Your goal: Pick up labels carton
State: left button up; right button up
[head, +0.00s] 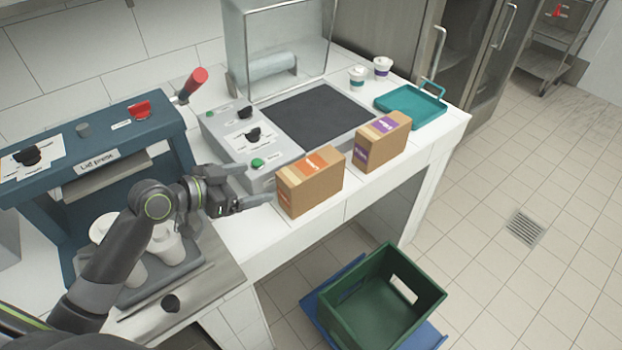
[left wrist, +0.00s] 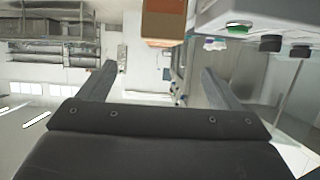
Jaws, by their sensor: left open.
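Two brown cardboard cartons stand upright on the white counter. One carton with an orange label (head: 311,182) is at the counter's front edge; the other, with a purple label (head: 381,141), stands to its right and farther back. The print is too small to tell which is the labels carton. My left gripper (head: 254,185) is open and empty, just left of the orange-labelled carton, its fingers pointing towards it. In the left wrist view a brown and orange carton (left wrist: 163,22) shows at the top, beyond and above the gap between the open fingers (left wrist: 158,72). My right gripper is not in view.
A grey machine with knobs and a green button (head: 250,150) stands behind the orange-labelled carton. The blue lid press (head: 100,160) and white cups are at left. A teal tray (head: 411,105) lies at the counter's right end. A green crate (head: 375,310) sits low in front.

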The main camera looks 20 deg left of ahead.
pick_arm(q)
jog(key=p, duration=0.1)
send_near(294, 173)
jog(key=x, duration=0.4)
jog(key=shift+w+d+f, duration=0.1)
jog(key=shift+w+d, duration=0.15)
jog(key=shift+d, duration=0.05)
jog(key=shift+p+x, duration=0.85)
jog(key=shift+x, duration=2.55)
jog(key=shift+a+f, duration=0.1)
jog(key=c, duration=1.6)
